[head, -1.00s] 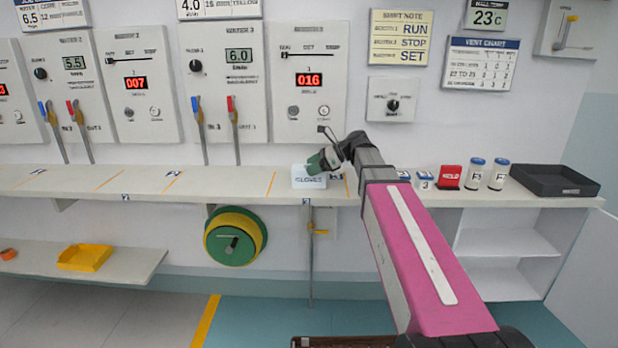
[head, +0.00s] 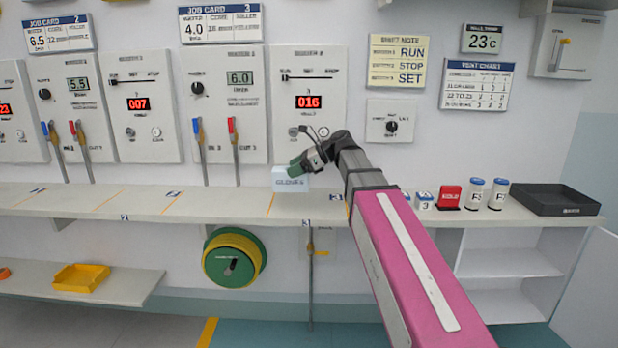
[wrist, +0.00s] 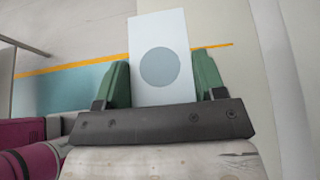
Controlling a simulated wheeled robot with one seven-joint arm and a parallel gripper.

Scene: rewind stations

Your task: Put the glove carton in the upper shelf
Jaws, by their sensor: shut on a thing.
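The glove carton (head: 290,182) is a small white box with lettering on its front. My gripper (head: 303,167) has green fingers and is shut on it, holding it just above the long counter (head: 230,203). In the wrist view the carton (wrist: 159,35) stands between both green fingers (wrist: 160,85) and shows a grey disc on its face. An open white cabinet (head: 505,263) with shelf boards stands under the counter at the right.
A yellow tray (head: 80,277) lies on the low left shelf. A green reel (head: 230,258) hangs below the counter.

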